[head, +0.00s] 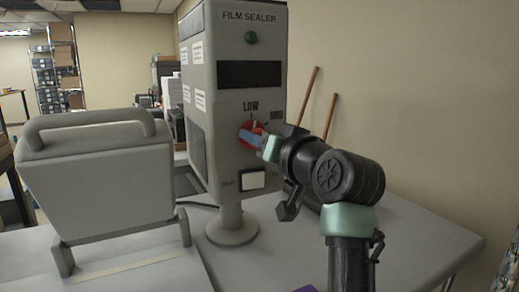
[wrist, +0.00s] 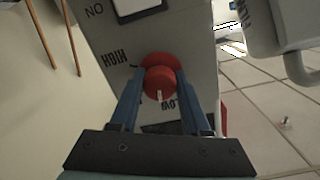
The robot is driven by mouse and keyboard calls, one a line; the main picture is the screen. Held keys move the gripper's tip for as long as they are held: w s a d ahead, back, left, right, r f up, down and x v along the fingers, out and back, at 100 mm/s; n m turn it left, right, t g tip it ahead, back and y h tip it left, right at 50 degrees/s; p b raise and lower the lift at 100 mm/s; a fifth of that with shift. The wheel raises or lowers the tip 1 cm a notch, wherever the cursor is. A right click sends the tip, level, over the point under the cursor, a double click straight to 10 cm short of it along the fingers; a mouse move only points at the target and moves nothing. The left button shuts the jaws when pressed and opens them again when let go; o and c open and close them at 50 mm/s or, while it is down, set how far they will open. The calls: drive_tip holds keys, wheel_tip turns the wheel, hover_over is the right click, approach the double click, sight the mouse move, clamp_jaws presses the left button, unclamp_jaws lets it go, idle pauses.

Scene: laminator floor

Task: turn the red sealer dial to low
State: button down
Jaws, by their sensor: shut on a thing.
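The red sealer dial (head: 245,130) is on the front panel of the film sealer (head: 244,45), below the word LOW. My gripper (head: 257,142) reaches it from the right, and its blue fingers are shut on it. In the wrist view, the fingers (wrist: 159,98) clasp the dial (wrist: 158,68) from both sides. The dial's white mark points up in the head view, roughly toward LOW; I cannot tell whether it lines up exactly. MID is at the dial's upper right in the head view. HIGH shows only in the wrist view.
A white rocker switch (head: 253,180) between OFF and ON sits just under the dial. A grey handled machine (head: 100,180) stands to the left on the table (head: 400,240). Two wooden handles (head: 330,117) lean on the wall at right.

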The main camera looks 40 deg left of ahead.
drive_tip(key=shift+f+n+b, duration=0.15)
drive_tip(key=shift+n+b, duration=0.45)
drive_tip(key=shift+n, duration=0.5)
drive_tip(key=shift+c, duration=1.9)
unclamp_jaws()
drive_tip(key=b+v, duration=0.2)
drive_tip(key=v, duration=1.1)
drive_tip(key=shift+b, duration=0.4)
